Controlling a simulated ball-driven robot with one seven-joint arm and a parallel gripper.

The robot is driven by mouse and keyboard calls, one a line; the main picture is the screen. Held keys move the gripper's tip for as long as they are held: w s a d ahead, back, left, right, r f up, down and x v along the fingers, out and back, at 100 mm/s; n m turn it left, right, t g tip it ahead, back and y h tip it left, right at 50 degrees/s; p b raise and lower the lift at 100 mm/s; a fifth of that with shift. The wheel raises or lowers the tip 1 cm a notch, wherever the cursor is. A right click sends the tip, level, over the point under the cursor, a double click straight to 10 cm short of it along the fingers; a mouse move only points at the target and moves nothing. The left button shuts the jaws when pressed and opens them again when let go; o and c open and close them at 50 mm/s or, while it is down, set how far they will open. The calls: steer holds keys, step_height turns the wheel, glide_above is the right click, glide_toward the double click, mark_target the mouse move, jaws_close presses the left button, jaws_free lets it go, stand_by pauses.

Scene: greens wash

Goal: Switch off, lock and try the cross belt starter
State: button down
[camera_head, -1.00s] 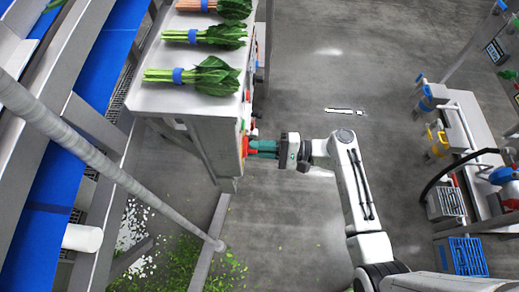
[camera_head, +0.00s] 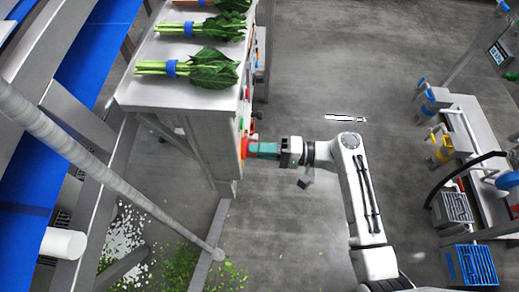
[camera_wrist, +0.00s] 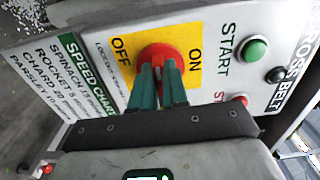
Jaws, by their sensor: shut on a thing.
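The cross belt starter is a light panel in the wrist view, with CROSS BELT lettering at its right edge. Its red rotary switch (camera_wrist: 158,53) sits on a yellow plate (camera_wrist: 190,72) marked OFF on the left and ON on the right. My gripper (camera_wrist: 160,78) has teal fingers shut on the red switch; they hide its grip, so I cannot tell its exact setting. A green START button (camera_wrist: 256,50) is to the right; a red button (camera_wrist: 240,99) is partly hidden by my gripper. In the head view my gripper (camera_head: 250,150) meets the switch (camera_head: 244,148) at the stand's side.
A green-headed speed chart (camera_wrist: 75,58) is left of the switch, and a black knob (camera_wrist: 277,75) right. Banded greens (camera_head: 195,68) lie on the stand top above. A bench (camera_head: 462,130) with blue and yellow locks stands right. Open floor lies between.

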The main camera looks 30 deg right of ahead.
steer(key=shift+f, duration=0.1)
steer(key=c, duration=1.1)
jaws_free()
steer(key=shift+c, duration=0.2)
steer(key=shift+d, duration=0.1)
steer(key=b+v, duration=0.1)
steer(key=v, duration=0.9)
steer(key=shift+s+d, duration=0.25)
